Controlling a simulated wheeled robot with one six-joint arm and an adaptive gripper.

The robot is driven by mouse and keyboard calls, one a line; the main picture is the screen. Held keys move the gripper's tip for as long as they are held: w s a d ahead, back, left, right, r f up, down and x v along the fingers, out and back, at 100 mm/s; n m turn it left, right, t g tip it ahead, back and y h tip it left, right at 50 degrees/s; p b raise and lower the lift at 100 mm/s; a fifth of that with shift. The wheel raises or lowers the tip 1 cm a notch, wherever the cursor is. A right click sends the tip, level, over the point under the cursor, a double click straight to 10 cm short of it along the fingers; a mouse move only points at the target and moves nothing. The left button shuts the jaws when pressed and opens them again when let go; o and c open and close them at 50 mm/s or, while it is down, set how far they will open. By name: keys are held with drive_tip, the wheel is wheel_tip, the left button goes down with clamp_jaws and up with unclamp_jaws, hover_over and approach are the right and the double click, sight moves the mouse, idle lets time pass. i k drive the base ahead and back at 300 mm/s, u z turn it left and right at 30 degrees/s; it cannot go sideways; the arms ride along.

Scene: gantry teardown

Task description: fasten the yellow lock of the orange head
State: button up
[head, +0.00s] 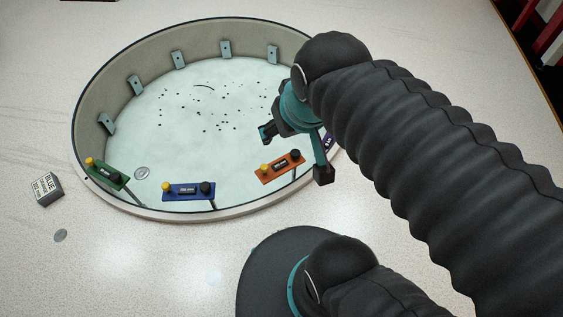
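The orange head (281,167) is a small orange plate near the front right rim of a round tub. Its yellow lock (265,168) is a small yellow knob at the plate's left end. A black knob sits at its right end and a dark label in the middle. My gripper (295,154) is open and seems empty, its two dark-tipped fingers wide apart. One finger is above the plate in the picture, the other to its right. I cannot tell the gripper's height above the plate or whether it touches.
The round tub (150,209) has a raised rim with several grey brackets inside. A blue head (175,193), a green head (112,176) and a partly hidden purple head (328,141) sit along it. A labelled box (47,189) and a coin (61,235) lie left on the table.

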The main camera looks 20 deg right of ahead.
sight(264, 169)
drive_tip(key=z, duration=0.05)
drive_tip(key=k, duration=1.1)
drive_tip(key=u, duration=0.85)
drive_tip(key=i, duration=1.1)
drive_tip(key=z, duration=0.25)
